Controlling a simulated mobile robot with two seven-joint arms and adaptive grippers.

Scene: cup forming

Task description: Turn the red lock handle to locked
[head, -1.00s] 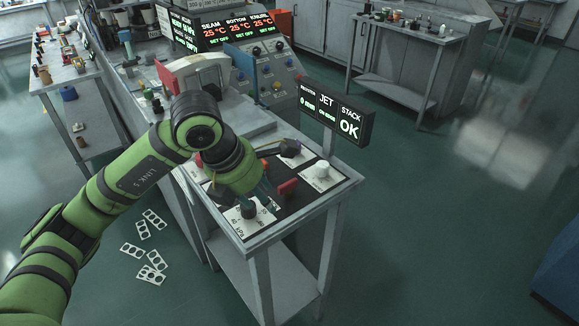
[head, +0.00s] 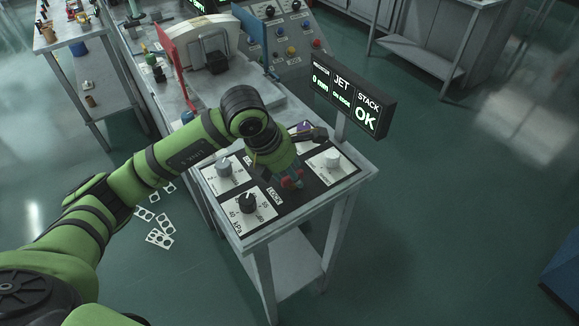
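The red lock handle (head: 292,182) sits on the dark panel of the small control table (head: 262,229), beside a white LOCK label (head: 275,197). My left gripper (head: 289,178) points down right at the handle and covers part of it. Red shows around the fingertips. I cannot tell whether the fingers are closed on the handle or only around it, nor which way the handle points. My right gripper is not in view.
A black kPa knob (head: 249,203), a grey knob (head: 224,167) and a pale knob (head: 332,158) stand close around the handle. A dark object (head: 308,134) lies behind it. A display (head: 350,94) reading JET and STACK OK rises at the right.

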